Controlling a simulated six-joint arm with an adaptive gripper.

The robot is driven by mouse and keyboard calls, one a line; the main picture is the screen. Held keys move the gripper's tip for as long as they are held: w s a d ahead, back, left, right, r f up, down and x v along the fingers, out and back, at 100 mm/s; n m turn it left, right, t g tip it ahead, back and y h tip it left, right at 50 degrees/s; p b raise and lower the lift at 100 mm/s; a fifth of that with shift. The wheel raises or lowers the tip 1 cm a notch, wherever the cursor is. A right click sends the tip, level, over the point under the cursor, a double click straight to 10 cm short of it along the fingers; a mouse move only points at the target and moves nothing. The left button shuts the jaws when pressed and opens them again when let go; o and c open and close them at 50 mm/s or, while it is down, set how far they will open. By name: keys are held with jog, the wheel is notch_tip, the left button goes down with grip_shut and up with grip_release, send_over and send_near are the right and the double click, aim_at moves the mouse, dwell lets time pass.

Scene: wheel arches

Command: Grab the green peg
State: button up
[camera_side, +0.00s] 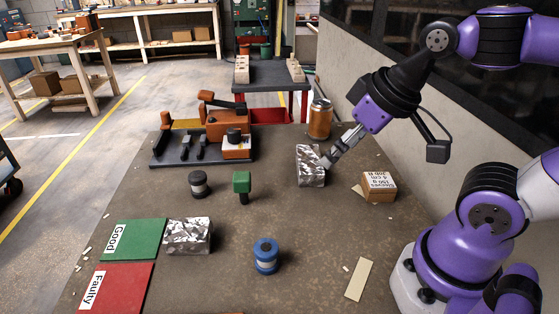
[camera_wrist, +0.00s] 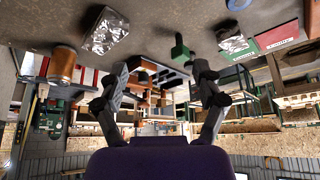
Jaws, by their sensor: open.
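The green peg (camera_side: 242,182) stands upright on the brown table near its middle, with a wide head on a narrower stem. It also shows in the wrist view (camera_wrist: 180,48), upside down, beyond and between my fingers. My gripper (camera_side: 331,160) is in the air to the right of the peg in the side view, tilted down and to the left. Its tips overlap the right edge of a crumpled silver block (camera_side: 309,166); I cannot tell whether they touch. In the wrist view my gripper (camera_wrist: 159,67) has its two fingers spread wide with nothing held between them.
A black-and-white cylinder (camera_side: 198,185) stands left of the peg, and a blue spool (camera_side: 265,256) in front. A second silver block (camera_side: 188,236) lies by the green Good mat (camera_side: 142,238). An orange canister (camera_side: 320,120) and a cardboard box (camera_side: 379,187) are at right.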

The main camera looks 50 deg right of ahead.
jog(key=n+t+y, duration=0.4)
jog(key=n+y, duration=0.4)
jog(key=y, duration=0.1)
send_near(242, 181)
jog(key=w+d+f, duration=0.1)
jog(key=f, duration=0.1)
jog(key=shift+w+r+t, duration=0.1)
jog(key=shift+w+t, duration=0.2)
jog(key=shift+w, duration=0.05)
jog(key=x, duration=0.9)
jog(key=shift+a, duration=0.3)
grip_shut()
